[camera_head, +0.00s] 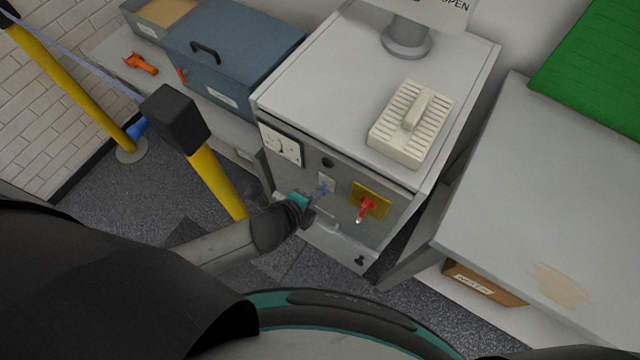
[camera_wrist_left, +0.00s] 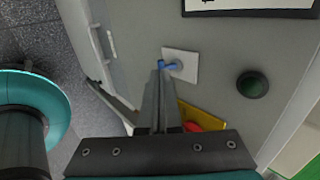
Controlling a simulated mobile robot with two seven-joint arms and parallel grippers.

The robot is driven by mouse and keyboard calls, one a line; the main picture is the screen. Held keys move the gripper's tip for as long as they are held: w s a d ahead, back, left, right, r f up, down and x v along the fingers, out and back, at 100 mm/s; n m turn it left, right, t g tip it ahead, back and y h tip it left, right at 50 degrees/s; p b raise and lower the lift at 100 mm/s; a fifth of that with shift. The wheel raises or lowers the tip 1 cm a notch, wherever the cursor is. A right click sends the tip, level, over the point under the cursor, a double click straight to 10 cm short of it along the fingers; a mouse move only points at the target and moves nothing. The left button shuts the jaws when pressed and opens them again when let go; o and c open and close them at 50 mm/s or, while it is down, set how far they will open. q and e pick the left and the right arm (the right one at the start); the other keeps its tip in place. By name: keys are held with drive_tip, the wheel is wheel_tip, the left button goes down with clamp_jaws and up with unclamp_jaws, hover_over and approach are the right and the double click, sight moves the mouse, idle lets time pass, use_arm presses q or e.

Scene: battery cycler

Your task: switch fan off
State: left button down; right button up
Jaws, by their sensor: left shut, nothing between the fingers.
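A small blue toggle lever on a white plate (camera_head: 326,183) is on the front panel of the grey cabinet (camera_head: 340,170). In the left wrist view the blue lever (camera_wrist_left: 170,65) lies across the white plate (camera_wrist_left: 185,68), pointing left. My left gripper (camera_head: 315,196) is shut and empty, with its fingers towards the plate. In the left wrist view its fingertips (camera_wrist_left: 160,68) are right at the free end of the lever; I cannot tell whether they touch. My right gripper is not in view. No label naming the fan is legible.
A red rotary handle (camera_head: 366,208) on a yellow plate is right of the toggle. A dark round button (camera_wrist_left: 252,84) and a white meter (camera_head: 281,145) are also on the panel. A yellow post with a black head (camera_head: 175,118) stands left of my arm. A grey bench (camera_head: 550,190) is right.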

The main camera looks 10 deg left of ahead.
use_arm(q)
drive_tip(key=shift+w+r, duration=0.3)
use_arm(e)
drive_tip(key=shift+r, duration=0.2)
use_arm(q)
drive_tip(key=shift+w+d+r+p, duration=0.25)
drive_tip(key=shift+w+p, duration=0.25)
drive_tip(key=shift+p, duration=0.05)
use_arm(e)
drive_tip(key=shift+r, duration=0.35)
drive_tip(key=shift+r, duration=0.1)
